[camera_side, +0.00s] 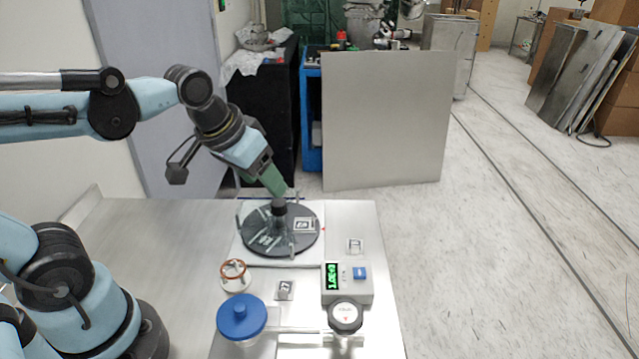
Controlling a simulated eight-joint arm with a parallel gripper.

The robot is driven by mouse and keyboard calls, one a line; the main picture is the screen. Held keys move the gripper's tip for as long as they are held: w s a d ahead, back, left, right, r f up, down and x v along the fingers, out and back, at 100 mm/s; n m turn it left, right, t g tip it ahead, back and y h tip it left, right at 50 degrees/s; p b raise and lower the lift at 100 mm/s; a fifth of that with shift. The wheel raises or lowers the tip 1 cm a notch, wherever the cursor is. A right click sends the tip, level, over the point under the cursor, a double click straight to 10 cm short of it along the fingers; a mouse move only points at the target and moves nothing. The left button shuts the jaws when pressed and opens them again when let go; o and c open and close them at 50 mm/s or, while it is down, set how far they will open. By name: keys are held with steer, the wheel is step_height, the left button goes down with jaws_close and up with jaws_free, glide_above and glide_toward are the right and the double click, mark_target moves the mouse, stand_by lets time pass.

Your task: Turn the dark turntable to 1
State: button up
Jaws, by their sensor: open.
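The dark turntable (262,240) is a round black disc on a pale square base on the steel table. It has a dark central knob (279,207), upright posts at its rim and pale markings on top. A small red mark shows on the base at its right edge. My gripper (285,194) reaches in from the upper left, tilted down, with its green fingers at the far side of the turntable, just above the knob. It is open. I cannot tell whether a fingertip touches the knob or a post. The number the turntable points to is too small to read.
In front stand a blue-lidded jar (241,317), an orange-rimmed glass ring (234,274), a grey box with green display (347,283) and a round dial (345,315). Flat marker tags (285,290) lie between. The table's left part is clear.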

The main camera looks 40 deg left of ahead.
mark_target(278, 203)
steer(key=shift+w+a+r+n+g, duration=1.25)
steer(key=shift+w+a+n+g, duration=0.6)
steer(key=shift+w+g, duration=0.9)
steer(key=shift+d+f, duration=0.2)
steer(key=shift+f, duration=5.8)
steer(key=shift+c, duration=0.4)
jaws_close()
